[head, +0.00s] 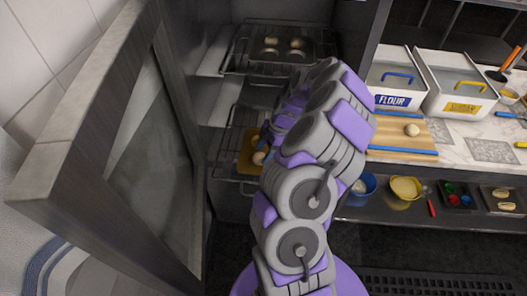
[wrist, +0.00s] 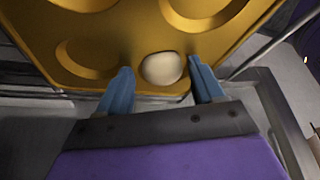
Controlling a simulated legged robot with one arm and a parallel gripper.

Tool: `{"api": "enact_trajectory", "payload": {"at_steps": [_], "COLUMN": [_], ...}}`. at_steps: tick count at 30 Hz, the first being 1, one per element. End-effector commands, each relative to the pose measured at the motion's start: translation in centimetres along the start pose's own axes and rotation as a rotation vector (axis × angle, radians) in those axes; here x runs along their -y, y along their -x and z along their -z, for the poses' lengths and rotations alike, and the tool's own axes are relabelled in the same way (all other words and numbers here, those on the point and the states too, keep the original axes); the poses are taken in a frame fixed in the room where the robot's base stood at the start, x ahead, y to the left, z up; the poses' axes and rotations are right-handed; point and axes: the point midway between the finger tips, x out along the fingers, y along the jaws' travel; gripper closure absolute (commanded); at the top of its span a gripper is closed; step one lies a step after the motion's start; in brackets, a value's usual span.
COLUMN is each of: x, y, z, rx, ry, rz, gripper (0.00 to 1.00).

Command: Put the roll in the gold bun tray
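The gold bun tray (wrist: 120,58) fills the upper part of the wrist view and has round hollows. A pale roll (wrist: 162,68) is at the tray's near edge, between the two blue fingertips of my gripper (wrist: 160,82). The fingers are apart, with a gap visible on both sides of the roll. In the head view the gold tray (head: 246,152) rests on a lower wire rack in the open cabinet. The roll (head: 259,158) shows at its right part, beside my blue fingers (head: 265,138). My arm hides the tray's right side.
The cabinet door (head: 95,130) stands open at left. At right, a counter holds a flour bin (head: 395,80), a second bin (head: 455,85) and a wooden board (head: 385,138) with dough.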

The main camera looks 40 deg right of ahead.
Motion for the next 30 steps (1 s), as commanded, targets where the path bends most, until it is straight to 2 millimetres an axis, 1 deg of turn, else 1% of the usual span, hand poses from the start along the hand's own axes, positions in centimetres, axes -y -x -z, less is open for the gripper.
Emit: {"api": "enact_trajectory", "payload": {"at_steps": [1,6,11,17,20,23,25,30], "x": [0.0,0.3,0.5,0.2,0.1,0.1,0.1,0.2], "y": [0.1,0.0,0.0,0.1,0.5,1.6,2.8,6.5], "z": [0.1,0.7,1.1,0.5,0.3,0.3,0.4,0.8], "rx": [0.001,0.008,0.011,0.006,0.004,0.003,0.004,0.009], "ry": [0.000,0.000,0.002,0.000,0.000,0.001,0.001,0.001], "rz": [-0.002,-0.005,-0.004,-0.005,-0.005,-0.003,-0.004,-0.010], "gripper": [0.28,0.12,0.12,0.12,0.12,0.12,0.12,0.12]}}
